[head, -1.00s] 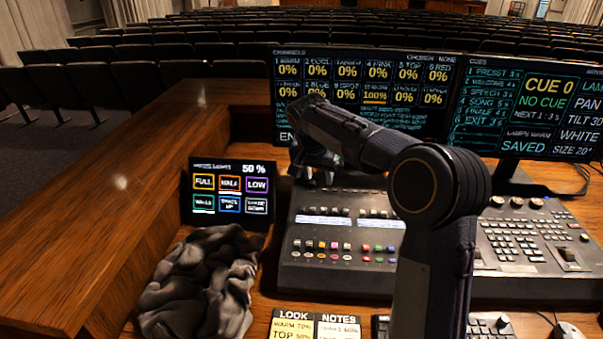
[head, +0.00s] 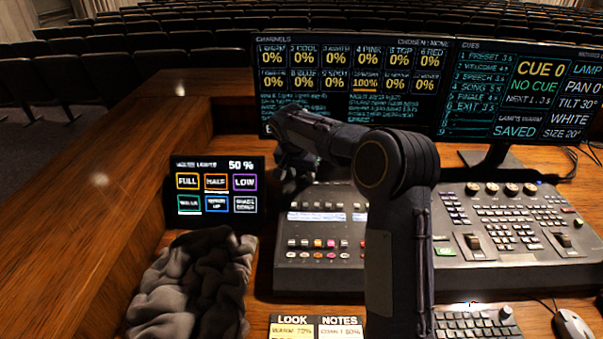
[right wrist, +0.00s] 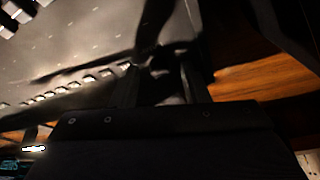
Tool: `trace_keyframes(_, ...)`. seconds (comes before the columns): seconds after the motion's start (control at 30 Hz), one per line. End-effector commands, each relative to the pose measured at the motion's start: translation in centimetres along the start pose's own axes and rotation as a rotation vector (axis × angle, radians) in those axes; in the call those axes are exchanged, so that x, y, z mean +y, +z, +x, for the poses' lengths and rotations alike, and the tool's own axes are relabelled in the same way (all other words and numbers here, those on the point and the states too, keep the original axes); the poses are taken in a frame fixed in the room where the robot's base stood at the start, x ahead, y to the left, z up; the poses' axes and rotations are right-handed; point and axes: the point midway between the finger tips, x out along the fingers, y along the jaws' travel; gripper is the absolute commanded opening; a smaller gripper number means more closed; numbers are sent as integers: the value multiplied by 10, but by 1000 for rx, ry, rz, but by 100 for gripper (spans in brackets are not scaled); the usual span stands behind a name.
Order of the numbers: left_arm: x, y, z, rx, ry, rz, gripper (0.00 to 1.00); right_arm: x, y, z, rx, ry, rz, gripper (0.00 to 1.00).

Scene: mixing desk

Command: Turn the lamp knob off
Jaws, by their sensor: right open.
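My right gripper (head: 290,186) is at the far left corner of the lighting console (head: 320,246), low beside its back edge. In the right wrist view its two fingers (right wrist: 160,78) are apart, with a small dark shape between them. I cannot tell whether that shape is the lamp knob. No lamp or lamp knob can be made out clearly in the head view; my right arm and gripper cover that corner. My left gripper is not in view.
A touch panel (head: 215,190) reading 50 % stands left of the gripper. Two monitors (head: 352,88) (head: 520,92) stand behind the console. A crumpled dark cloth (head: 190,285) lies front left. A keyboard (head: 478,325) and mouse (head: 574,325) are front right. The wooden ledge (head: 110,190) is clear.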

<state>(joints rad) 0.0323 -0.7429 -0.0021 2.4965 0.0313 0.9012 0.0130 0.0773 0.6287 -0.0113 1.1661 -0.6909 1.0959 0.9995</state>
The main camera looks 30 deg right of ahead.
Motion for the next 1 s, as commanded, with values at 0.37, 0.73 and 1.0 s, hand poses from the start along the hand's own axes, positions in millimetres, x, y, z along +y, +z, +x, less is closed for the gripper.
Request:
trace_keyframes(0.37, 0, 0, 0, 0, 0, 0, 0, 0, 0, 2, 0, 0, 0, 27)
trace_keyframes(0.73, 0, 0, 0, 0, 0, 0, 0, 1, 0, 1, -2, -10, -24, 0)
trace_keyframes(1.0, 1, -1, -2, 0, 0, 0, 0, 4, -1, 0, -2, -113, -272, 0)
